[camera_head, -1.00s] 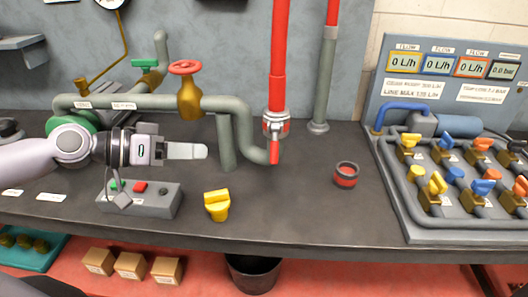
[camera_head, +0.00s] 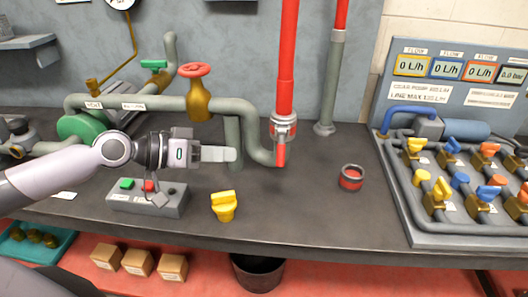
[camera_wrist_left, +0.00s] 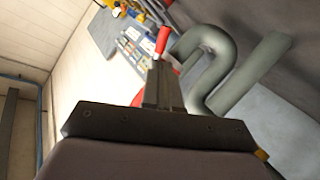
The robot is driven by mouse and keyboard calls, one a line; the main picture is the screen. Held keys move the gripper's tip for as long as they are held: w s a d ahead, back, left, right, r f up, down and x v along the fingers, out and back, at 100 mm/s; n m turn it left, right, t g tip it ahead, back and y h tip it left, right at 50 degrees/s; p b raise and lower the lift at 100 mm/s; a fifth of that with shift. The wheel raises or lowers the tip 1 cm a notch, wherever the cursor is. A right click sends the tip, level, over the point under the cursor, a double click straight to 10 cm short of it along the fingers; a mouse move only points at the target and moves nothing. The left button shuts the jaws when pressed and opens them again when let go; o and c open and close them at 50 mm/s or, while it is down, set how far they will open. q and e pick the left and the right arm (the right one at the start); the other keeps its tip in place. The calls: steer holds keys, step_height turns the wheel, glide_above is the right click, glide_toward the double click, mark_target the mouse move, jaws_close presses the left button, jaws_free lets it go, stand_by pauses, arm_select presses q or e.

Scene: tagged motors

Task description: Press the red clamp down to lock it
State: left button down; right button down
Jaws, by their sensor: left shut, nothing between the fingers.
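The clamp (camera_head: 283,128) is a grey metal collar around the joint under the upright red pipe. A short red piece (camera_head: 281,155), which looks like its lever, hangs below the collar. In the left wrist view a red piece (camera_wrist_left: 163,40) shows just beyond the fingers; I take it for the same lever. My left gripper (camera_head: 236,154) is shut and empty. It points right, a little left of the red piece and apart from it, in front of the grey pipe. Its closed fingers also show in the left wrist view (camera_wrist_left: 165,85). My right gripper is not in view.
A grey curved pipe (camera_head: 262,153) runs behind my left gripper. A button box (camera_head: 146,198) stands below my left arm. A yellow part (camera_head: 224,206) and a red-and-grey ring (camera_head: 350,177) are on the bench. A valve panel (camera_head: 460,185) fills the right side.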

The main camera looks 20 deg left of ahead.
mark_target(278, 158)
arm_select(q)
steer(key=p+x, duration=0.2)
steer(key=x, duration=0.6)
steer(key=shift+r, duration=0.15)
steer(key=shift+p+x, duration=0.35)
steer(key=shift+x, duration=0.5)
steer(key=shift+w+d+f+b, duration=0.1)
steer(key=shift+w+f+b, duration=0.1)
steer(key=shift+f+b, duration=0.35)
steer(key=m+t+b, duration=0.1)
steer(key=b, duration=0.2)
steer(key=shift+w, duration=0.2)
steer(key=shift+r, duration=0.1)
